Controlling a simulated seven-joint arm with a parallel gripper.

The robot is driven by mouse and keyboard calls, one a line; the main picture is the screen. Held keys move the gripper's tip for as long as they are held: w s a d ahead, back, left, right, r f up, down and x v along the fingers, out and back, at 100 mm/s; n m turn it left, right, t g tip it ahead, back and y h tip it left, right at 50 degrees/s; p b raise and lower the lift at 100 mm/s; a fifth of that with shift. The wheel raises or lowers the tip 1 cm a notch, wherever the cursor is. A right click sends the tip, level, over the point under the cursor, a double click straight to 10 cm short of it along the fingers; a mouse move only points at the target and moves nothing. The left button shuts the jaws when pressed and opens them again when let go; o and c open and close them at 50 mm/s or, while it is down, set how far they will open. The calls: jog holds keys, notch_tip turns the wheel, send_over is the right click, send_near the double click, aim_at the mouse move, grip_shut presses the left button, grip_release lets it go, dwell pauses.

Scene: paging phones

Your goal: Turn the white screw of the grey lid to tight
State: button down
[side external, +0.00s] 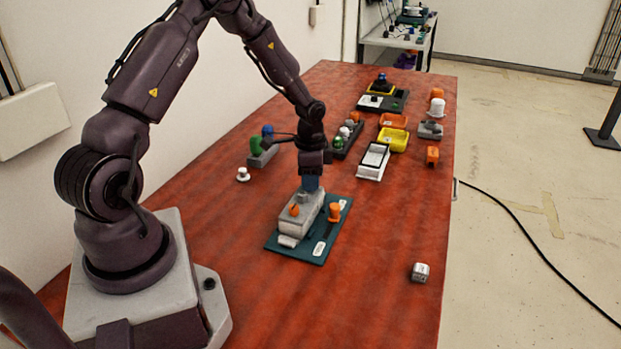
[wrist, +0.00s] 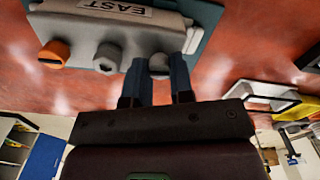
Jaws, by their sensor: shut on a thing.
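The grey lid (side external: 290,225) tops a block on a dark green plate (side external: 322,245) in the side external view. The lid also shows in the wrist view (wrist: 150,36), with a label reading EAST. Along its edge there sit an orange slotted screw (wrist: 54,54), a light grey knob with a recess (wrist: 107,57) and a whitish screw (wrist: 158,64). My gripper (wrist: 158,76) has its blue fingers on either side of the whitish screw and is shut on it. In the side external view my gripper (side external: 310,184) points down over the lid's far end, hiding that screw.
An orange knob (side external: 335,211) stands on the plate beside the block. A small white piece (side external: 243,175) lies to the left, and a white cube (side external: 420,271) near the right edge. Yellow (side external: 393,140) and white trays (side external: 373,161) stand farther back. The front table is mostly clear.

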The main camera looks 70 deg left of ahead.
jog(key=shift+m, duration=0.6)
jog(key=c, duration=1)
grip_release()
notch_tip(320, 180, up, 13)
jog(key=shift+f, duration=0.1)
